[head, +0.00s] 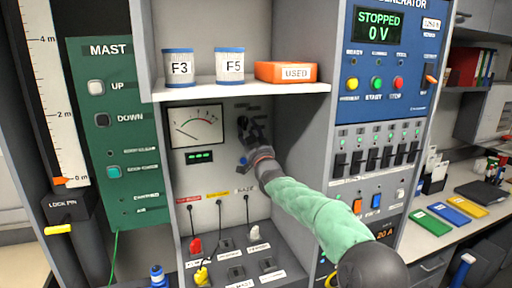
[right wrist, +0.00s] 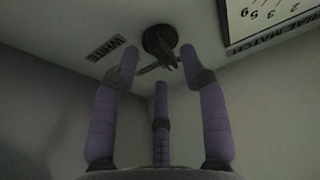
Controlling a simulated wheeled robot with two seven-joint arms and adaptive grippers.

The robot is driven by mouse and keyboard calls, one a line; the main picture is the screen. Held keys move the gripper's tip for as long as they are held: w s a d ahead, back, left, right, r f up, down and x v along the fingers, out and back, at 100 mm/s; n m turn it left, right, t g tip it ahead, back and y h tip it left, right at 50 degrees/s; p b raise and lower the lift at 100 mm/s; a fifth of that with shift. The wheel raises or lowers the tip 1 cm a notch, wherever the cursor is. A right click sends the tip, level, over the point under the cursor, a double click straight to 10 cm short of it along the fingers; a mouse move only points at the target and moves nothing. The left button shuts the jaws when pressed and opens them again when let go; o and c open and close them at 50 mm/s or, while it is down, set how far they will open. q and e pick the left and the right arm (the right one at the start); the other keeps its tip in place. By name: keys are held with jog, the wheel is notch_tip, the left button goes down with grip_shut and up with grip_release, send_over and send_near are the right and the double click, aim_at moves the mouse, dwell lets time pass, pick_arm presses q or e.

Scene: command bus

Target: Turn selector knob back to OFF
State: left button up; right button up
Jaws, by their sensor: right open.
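The selector knob (right wrist: 160,42) is a dark round knob with a pointer bar on the grey panel, seen upside down in the right wrist view beside a printed label that seems to read WHITE. My right gripper (right wrist: 159,62) is open, its fingers spread just short of the knob with nothing held. In the head view the right gripper (head: 248,138) is at the panel right of the meter and largely covers the knob area. The knob's OFF mark is not readable. I cannot tell whether any finger touches the knob. My left gripper is not in view.
The needle meter (head: 196,127) is left of the gripper. A shelf (head: 240,91) above holds tins F3 (head: 179,68) and F5 (head: 229,66) and an orange USED box (head: 286,72).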

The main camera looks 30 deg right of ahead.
jog(key=v, duration=1)
jog(key=shift+f, duration=0.15)
